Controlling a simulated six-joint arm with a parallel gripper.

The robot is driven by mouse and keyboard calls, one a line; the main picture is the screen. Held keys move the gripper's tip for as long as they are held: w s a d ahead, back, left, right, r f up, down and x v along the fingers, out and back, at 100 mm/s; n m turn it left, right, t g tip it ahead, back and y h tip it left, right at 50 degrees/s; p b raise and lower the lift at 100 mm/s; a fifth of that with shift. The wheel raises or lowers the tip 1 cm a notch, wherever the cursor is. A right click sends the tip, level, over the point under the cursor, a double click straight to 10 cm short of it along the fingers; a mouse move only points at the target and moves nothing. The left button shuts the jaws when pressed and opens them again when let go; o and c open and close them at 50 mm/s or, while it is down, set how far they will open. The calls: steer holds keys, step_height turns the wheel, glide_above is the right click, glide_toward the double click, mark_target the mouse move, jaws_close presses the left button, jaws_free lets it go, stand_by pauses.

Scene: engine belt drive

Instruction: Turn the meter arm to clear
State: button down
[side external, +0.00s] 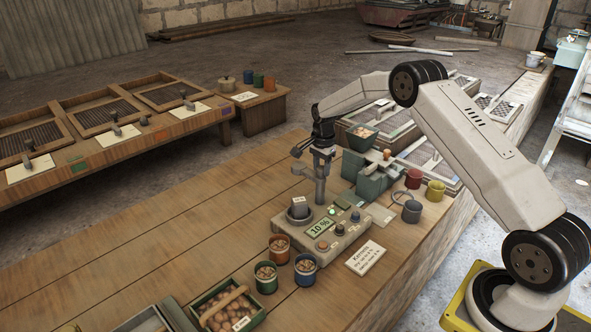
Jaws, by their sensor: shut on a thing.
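The moisture meter (345,235) is a pale box on the bench, with a "10 %" display, several knobs and a green light. A round cup (299,213) with a small grey block on it sits at its left end. A grey post with short side arms, which looks like the meter arm (320,188), stands behind the display. My gripper (323,152) points down at the top of this post and is shut on it, as far as I can see. The fingertips are small and dark here, so the exact contact is hard to make out.
Red, green and blue cups of nuts (265,276) and a card (366,258) stand in front of the meter. A crate of nuts (228,308) is at the lower left. Green blocks (372,183) and mugs (434,191) stand to the right. The bench's left part (150,245) is clear.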

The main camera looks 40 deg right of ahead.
steer(key=shift+c, duration=1.4)
jaws_free()
steer(key=shift+r, duration=0.1)
steer(key=shift+r, duration=3.8)
steer(key=shift+a, duration=0.1)
